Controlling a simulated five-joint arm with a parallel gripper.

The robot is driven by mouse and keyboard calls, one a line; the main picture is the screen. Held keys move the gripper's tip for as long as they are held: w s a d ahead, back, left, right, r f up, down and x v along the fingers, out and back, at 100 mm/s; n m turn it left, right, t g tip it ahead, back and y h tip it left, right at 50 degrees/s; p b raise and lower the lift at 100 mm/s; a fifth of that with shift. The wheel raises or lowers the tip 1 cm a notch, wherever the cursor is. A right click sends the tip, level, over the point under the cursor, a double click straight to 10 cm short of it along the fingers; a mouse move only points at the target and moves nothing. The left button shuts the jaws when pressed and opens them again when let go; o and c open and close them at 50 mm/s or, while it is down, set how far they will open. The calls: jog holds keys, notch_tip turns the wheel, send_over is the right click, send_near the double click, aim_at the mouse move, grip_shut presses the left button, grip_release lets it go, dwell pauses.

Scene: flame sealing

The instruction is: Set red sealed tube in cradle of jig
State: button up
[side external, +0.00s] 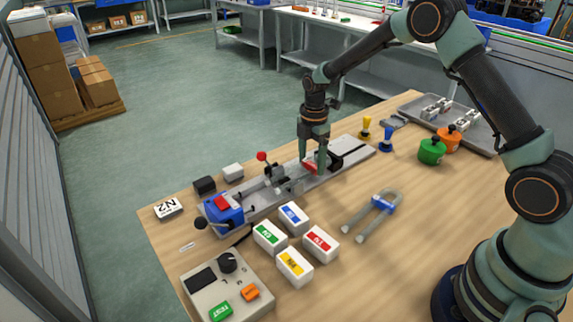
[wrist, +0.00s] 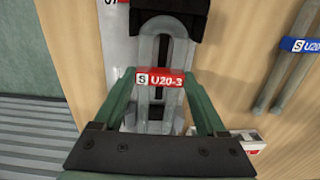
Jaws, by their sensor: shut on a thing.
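The red sealed tube is a clear U-shaped tube with a red label reading U20-3 (wrist: 160,80). My gripper (wrist: 160,84) is shut on it at the label. In the side external view my gripper (side external: 312,160) points down over the middle of the jig (side external: 355,148), and the tube's red label (side external: 310,168) shows at its fingertips. The jig is a long grey rail with a black block (side external: 337,160) beside the gripper and a blue clamp (side external: 222,209) at its left end. In the wrist view the tube lies over the jig toward the black block (wrist: 168,18). Contact with the cradle cannot be told.
A blue-labelled U-tube (side external: 383,203) lies right of the jig. Labelled white boxes (side external: 295,266) and a control box (side external: 226,285) stand in front. Green (side external: 431,152) and orange (side external: 448,139) weights stand near a tray (side external: 470,125).

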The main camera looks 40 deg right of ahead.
jog(key=o, duration=1.3)
jog(key=shift+r, duration=6.1)
jog(key=s+a+r+m+t, duration=0.2)
jog(key=s+r+m, duration=0.6)
jog(key=r, duration=0.1)
jog(key=s+m+t, duration=0.1)
jog(key=s+m, duration=0.2)
jog(key=s, duration=0.1)
jog(key=s+m+t, duration=0.1)
jog(key=s+m, duration=0.2)
jog(key=s, duration=0.1)
jog(key=s+a+r+m+t, duration=0.1)
jog(key=s+m, duration=0.3)
jog(key=shift+s+t, duration=0.3)
jog(key=shift+s, duration=0.05)
